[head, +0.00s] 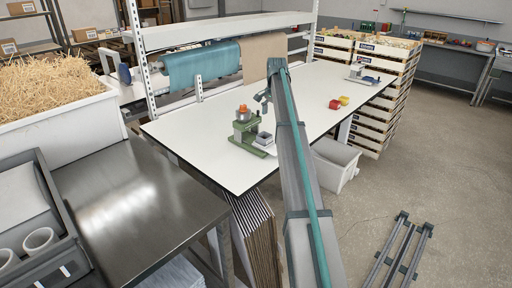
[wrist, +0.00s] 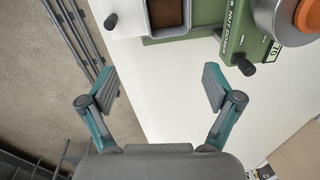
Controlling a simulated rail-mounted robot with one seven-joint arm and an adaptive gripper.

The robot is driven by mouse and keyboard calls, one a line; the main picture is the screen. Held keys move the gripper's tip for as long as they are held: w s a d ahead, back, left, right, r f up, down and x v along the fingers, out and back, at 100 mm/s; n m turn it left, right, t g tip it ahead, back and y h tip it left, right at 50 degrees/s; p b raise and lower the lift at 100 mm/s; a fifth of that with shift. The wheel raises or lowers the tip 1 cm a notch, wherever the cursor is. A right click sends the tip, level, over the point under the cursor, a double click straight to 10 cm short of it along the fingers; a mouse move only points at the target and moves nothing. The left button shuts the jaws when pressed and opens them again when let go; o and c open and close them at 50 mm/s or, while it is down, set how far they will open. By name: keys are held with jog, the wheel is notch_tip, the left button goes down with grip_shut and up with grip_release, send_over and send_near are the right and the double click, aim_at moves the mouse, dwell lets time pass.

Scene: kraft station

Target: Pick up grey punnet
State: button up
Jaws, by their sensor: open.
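The grey punnet (head: 264,138) sits at the green nut doser (head: 246,132) on the white table. In the wrist view the punnet (wrist: 150,30) shows at the top edge, cut off by the frame, with a brown inside. The doser (wrist: 235,45) stands just right of it, with a black knob and an orange-topped metal part. My gripper (wrist: 160,84) is open and empty, its two teal and grey fingers spread apart. The punnet lies beyond the fingertips, not between them. In the head view my gripper (head: 264,97) is above the table near the doser, partly hidden by my arm.
The white table (head: 200,135) has free room left of the doser. Red and yellow blocks (head: 337,102) and a small machine (head: 361,74) stand farther right. A white bin (head: 335,165) is below the edge. Paper rolls (head: 205,65) hang behind.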

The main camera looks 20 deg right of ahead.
aim_at(266, 134)
jog(key=shift+n+g, duration=0.4)
jog(key=shift+n, duration=0.1)
jog(key=shift+w+a+f+p, duration=0.2)
jog(key=shift+a+f+p, duration=0.35)
jog(key=shift+f, duration=1.1)
jog(key=shift+w+a+f+p, duration=0.25)
jog(key=shift+f+p, duration=0.55)
jog(key=shift+f, duration=0.85)
jog(key=shift+w+a+f+p, duration=0.3)
jog(key=shift+f+p, duration=0.4)
jog(key=shift+f, duration=0.95)
jog(key=shift+s, duration=0.1)
jog(key=c, duration=1.2)
jog(key=shift+r, duration=0.15)
